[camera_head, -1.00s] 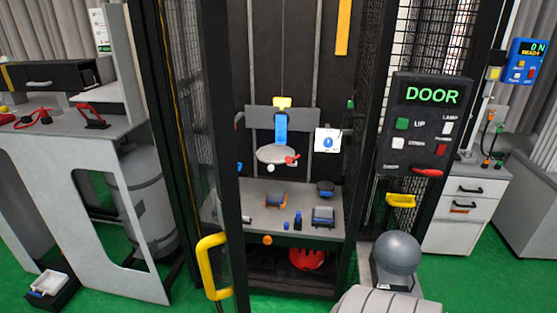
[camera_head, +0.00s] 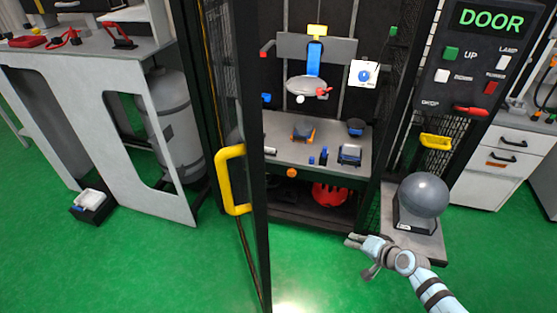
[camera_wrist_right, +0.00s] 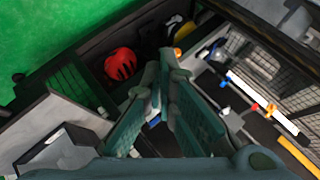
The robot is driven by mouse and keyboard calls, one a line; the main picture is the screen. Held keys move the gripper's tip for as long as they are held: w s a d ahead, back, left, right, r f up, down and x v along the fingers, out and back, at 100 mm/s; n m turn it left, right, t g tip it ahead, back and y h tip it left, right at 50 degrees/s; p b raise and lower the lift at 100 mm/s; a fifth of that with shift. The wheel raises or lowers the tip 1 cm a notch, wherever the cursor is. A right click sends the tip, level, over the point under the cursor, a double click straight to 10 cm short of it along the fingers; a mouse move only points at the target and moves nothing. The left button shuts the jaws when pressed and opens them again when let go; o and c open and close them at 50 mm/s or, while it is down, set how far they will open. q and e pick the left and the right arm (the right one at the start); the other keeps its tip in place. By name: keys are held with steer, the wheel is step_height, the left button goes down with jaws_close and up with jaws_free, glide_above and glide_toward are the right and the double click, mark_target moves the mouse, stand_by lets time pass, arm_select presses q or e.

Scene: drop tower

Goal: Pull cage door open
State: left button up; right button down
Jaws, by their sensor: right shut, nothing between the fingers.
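The cage door (camera_head: 259,250) is a dark-framed panel standing ajar at the front left of the tower in the head view. Its yellow handle (camera_head: 226,182) is a C-shaped bar on the door's left side. My right gripper (camera_head: 352,240) is shut and empty, low in front of the cage, well to the right of the handle and apart from it. In the right wrist view its fingers (camera_wrist_right: 165,75) point toward the cage interior, and the handle is not seen there. My left gripper is not in view.
A control panel (camera_head: 483,62) reading DOOR and a grey ball on a stand (camera_head: 423,195) are to the right. A red helmet (camera_head: 331,194) lies low in the cage. A workbench (camera_head: 95,110) stands left. The green floor (camera_head: 150,265) before the door is clear.

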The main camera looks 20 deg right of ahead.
steer(key=w+a+r+t+y+b, duration=0.1)
steer(key=w+r+y, duration=0.15)
steer(key=r, duration=0.35)
steer(key=w+a+r+t+y, duration=0.1)
steer(key=w+a+r, duration=0.1)
steer(key=w+r, duration=0.35)
steer(key=s+a+r+y, duration=0.1)
steer(key=a+r+y, duration=0.2)
steer(key=r, duration=0.4)
steer(key=s+a+r+n+y+b, duration=0.1)
steer(key=s+a+r+y, duration=0.15)
steer(key=r, duration=0.55)
steer(key=a+r+y, duration=0.2)
steer(key=a+r, duration=0.2)
steer(key=r, duration=0.3)
arm_select(q)
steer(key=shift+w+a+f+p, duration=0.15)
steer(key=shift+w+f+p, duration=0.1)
steer(key=shift+p, duration=1.1)
arm_select(e)
steer(key=s+a+x, duration=0.2)
steer(key=x, duration=1)
steer(key=shift+r, duration=0.2)
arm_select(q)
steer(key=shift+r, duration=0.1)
